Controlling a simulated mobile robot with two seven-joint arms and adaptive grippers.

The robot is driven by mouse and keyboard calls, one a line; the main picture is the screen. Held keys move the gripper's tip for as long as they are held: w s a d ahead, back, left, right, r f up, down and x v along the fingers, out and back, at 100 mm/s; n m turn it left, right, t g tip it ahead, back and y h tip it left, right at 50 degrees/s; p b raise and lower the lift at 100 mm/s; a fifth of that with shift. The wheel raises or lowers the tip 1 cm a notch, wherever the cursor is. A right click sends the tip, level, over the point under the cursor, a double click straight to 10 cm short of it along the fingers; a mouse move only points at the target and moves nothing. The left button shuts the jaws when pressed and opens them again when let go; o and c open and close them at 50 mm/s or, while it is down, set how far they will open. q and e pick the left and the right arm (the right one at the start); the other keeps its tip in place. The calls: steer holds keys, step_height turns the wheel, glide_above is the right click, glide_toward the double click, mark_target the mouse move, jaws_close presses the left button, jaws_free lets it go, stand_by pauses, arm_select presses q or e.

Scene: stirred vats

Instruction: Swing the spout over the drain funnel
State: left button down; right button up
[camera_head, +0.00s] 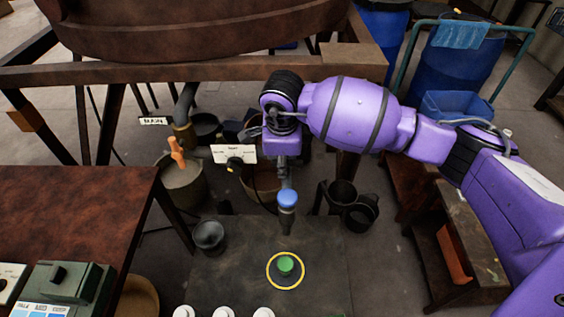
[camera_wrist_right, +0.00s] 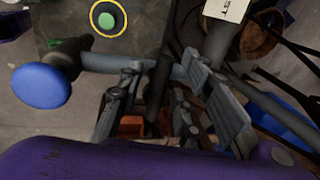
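A grey spout pipe (camera_wrist_right: 100,62) runs crosswise in the right wrist view. A blue round knob (camera_head: 288,198) caps its end above a dark nozzle (camera_head: 287,222); the knob also shows in the wrist view (camera_wrist_right: 42,86). My right gripper (camera_wrist_right: 160,62) has its fingers spread, with the pipe passing by the fingertips; I cannot tell whether they touch it. In the head view the wrist mostly hides this gripper. A dark round cup (camera_head: 208,236), possibly the drain funnel, stands left of the nozzle; I cannot be sure which vessel is the funnel. My left gripper is not in view.
A green button (camera_head: 285,264) in a yellow ring is on the dark surface below the nozzle. A white label plate (camera_head: 234,154) and an orange valve handle (camera_head: 177,151) stand behind. Black cups (camera_head: 350,204) are at right, and a control box (camera_head: 66,285) at lower left.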

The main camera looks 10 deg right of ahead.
steer(key=shift+f, duration=0.3)
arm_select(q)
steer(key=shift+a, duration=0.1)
arm_select(e)
jaws_close()
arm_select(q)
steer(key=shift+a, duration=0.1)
arm_select(e)
steer(key=shift+w, duration=0.1)
